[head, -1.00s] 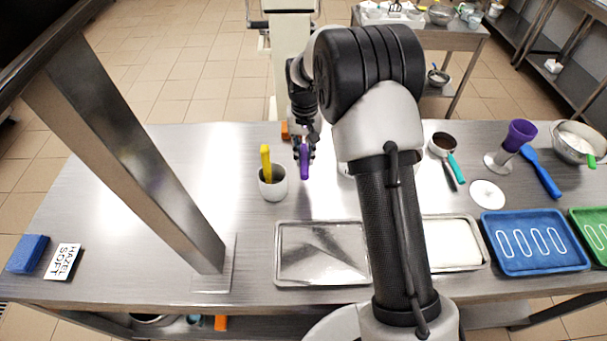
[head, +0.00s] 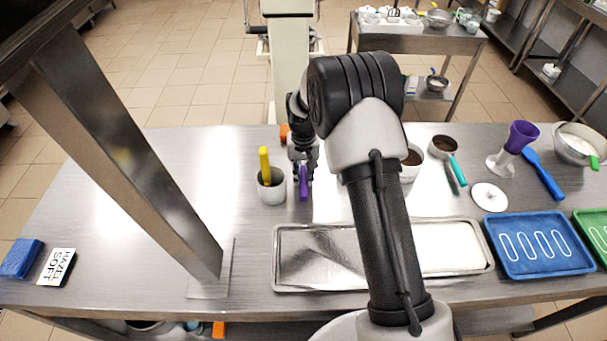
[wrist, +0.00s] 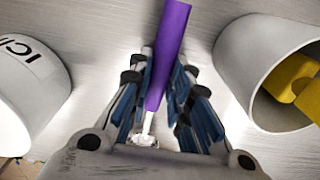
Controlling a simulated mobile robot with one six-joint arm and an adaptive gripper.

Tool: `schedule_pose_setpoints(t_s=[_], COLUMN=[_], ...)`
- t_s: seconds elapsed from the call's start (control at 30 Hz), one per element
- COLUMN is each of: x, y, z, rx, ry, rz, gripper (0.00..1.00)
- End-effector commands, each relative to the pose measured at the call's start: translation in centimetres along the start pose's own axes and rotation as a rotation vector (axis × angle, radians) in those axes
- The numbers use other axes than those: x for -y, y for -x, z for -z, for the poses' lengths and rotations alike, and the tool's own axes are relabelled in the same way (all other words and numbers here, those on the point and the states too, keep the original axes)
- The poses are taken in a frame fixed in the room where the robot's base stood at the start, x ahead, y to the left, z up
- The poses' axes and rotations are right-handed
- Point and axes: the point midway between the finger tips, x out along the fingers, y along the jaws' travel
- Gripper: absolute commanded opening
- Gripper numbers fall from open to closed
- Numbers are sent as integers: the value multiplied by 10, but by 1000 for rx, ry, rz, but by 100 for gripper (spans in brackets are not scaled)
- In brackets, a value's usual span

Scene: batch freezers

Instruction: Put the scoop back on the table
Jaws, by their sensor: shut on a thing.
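The scoop shows as a purple handle (head: 303,184) below my gripper (head: 304,160) in the head view. In the wrist view the purple handle (wrist: 168,55) runs up between the fingers, with a pale metallic part at its lower end. My gripper (wrist: 157,85) is shut on the handle. The scoop is low over the steel table (head: 170,175), between a grey-white cup and a white tub; I cannot tell if it touches the tabletop. Most of the scoop's head is hidden by the gripper.
The cup (head: 271,192) holding a yellow-handled tool stands just left of my gripper. The white tub (wrist: 25,95) with dark lettering is close on the other side. A metal tray (head: 300,285) lies in front. The table's left part is mostly clear around the steel post (head: 120,150).

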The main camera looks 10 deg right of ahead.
Motion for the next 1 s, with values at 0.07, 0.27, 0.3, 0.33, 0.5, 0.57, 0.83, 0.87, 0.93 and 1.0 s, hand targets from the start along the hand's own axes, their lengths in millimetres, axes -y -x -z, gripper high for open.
schedule_pose_setpoints(t_s=[0.07,0.27,0.3,0.33,0.5,0.57,0.83,0.87,0.93,1.0], x=[0,0,0,0,0,0,0,0,0,0], y=[-2,-2,-2,-2,-2,-2,20,26,41,58], z=[0,0,0,0,0,0,1,1,1,1], rx=[0,0,0,0,1,1,-2,-3,-3,-3], ry=[0,0,0,0,0,0,0,0,0,0], rz=[0,0,0,0,0,0,0,1,1,1], gripper=[20,33,36,38,38,38,38,38,38,38])
